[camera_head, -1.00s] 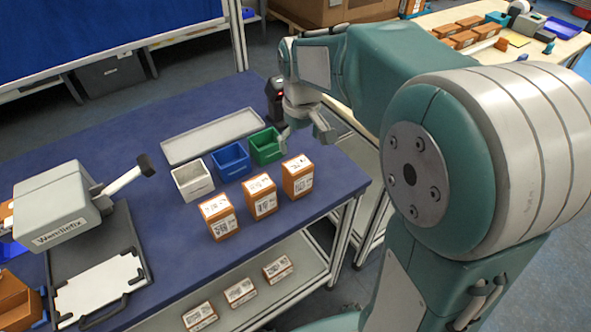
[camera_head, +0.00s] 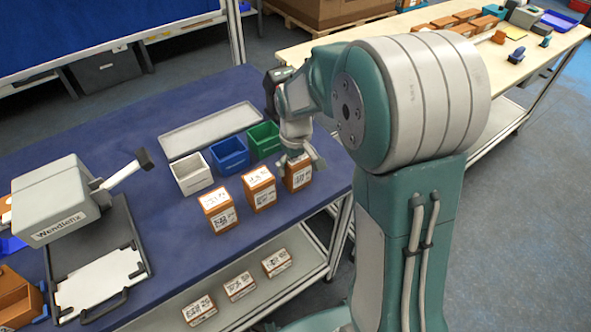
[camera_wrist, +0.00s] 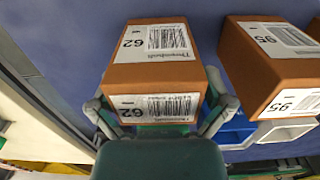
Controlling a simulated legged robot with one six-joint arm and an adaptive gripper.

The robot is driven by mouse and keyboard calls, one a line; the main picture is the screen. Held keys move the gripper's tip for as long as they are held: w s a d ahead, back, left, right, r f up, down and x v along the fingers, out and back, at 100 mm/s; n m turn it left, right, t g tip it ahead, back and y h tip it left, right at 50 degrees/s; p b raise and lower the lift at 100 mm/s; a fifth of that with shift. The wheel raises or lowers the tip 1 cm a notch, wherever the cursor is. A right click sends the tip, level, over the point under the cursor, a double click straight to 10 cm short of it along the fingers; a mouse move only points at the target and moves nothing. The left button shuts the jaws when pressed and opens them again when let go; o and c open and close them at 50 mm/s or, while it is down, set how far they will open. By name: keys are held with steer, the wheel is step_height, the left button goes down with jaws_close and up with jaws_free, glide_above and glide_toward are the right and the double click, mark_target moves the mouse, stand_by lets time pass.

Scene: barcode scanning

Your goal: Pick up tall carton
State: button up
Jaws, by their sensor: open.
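Three orange-brown cartons with white barcode labels stand in a row on the blue table. The right-hand one, which I take as the tall carton (camera_head: 297,179), is partly covered by my gripper (camera_head: 300,160). In the wrist view the tall carton (camera_wrist: 155,62) is marked 62 and stands between the two open fingers of my gripper (camera_wrist: 162,112). I cannot tell whether the fingers touch it. The middle carton (camera_head: 260,190) stands just left of it and shows in the wrist view marked 95. The left carton (camera_head: 218,211) stands farther left.
White (camera_head: 193,175), blue (camera_head: 229,155) and green (camera_head: 264,139) bins stand behind the cartons. A grey tray (camera_head: 210,130) lies behind them. A grey Wendlefix machine (camera_head: 60,205) is at the left. More cartons lie on the lower shelf (camera_head: 235,300).

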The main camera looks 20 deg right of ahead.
steer(key=shift+d+f, duration=0.15)
steer(key=shift+d, duration=0.05)
steer(key=c, duration=1)
